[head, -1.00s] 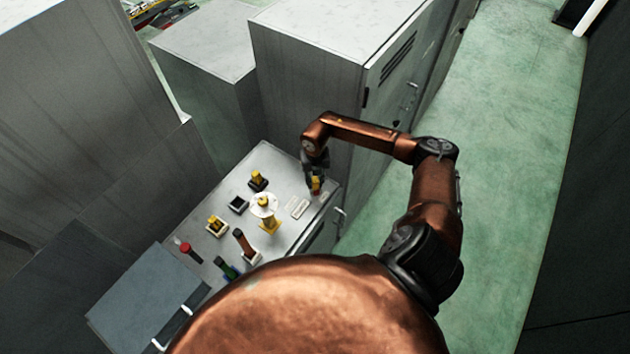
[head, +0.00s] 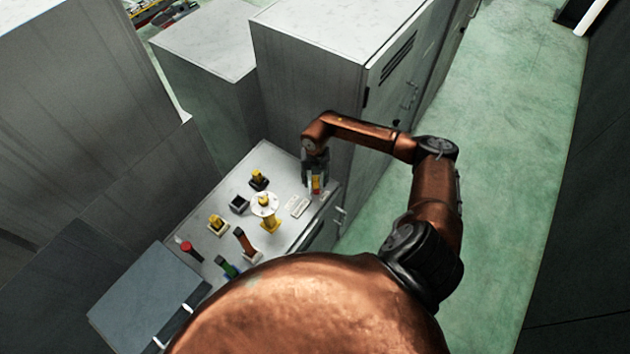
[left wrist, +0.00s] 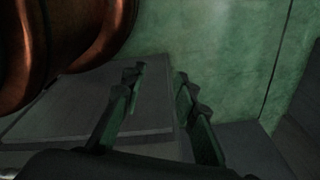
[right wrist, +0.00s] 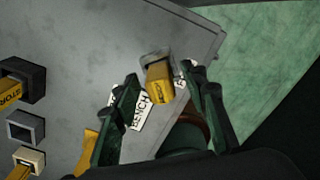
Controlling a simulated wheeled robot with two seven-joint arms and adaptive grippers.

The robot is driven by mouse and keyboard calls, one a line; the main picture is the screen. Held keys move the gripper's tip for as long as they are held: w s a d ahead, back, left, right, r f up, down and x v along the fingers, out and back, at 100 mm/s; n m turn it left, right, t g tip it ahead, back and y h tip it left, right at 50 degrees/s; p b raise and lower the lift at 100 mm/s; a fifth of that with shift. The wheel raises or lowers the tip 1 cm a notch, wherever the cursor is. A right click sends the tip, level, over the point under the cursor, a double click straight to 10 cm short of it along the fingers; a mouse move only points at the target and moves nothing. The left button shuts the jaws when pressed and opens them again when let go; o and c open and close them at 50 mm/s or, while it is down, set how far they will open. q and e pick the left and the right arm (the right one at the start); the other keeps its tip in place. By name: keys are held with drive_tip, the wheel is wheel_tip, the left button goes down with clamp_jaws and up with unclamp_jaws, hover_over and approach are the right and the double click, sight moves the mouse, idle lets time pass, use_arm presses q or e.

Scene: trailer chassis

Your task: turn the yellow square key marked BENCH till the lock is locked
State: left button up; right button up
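The yellow square key (right wrist: 160,88) stands in a grey lock base (right wrist: 154,56) near the edge of the metal bench top. Small dark lettering shows on its end but is hard to read. A white label marked BENCH (right wrist: 140,112) lies beside it. My right gripper (right wrist: 162,82) is open, one finger on each side of the key, with visible gaps. In the head view my right gripper (head: 316,186) is over the bench corner, and the key shows between its fingers. My left gripper (left wrist: 157,76) is open and empty, away from the key.
Other bench pieces stand left of the key: a yellow key in a dark base (head: 258,178), an empty dark socket (head: 239,204), a white disc on a yellow stand (head: 264,204), a brown handle (head: 244,241) and a red knob (head: 186,246). A tall grey cabinet (head: 310,85) stands right behind.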

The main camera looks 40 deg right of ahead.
wheel_tip(320, 180, up, 12)
idle(0.4)
drive_tip(key=shift+f, duration=0.1)
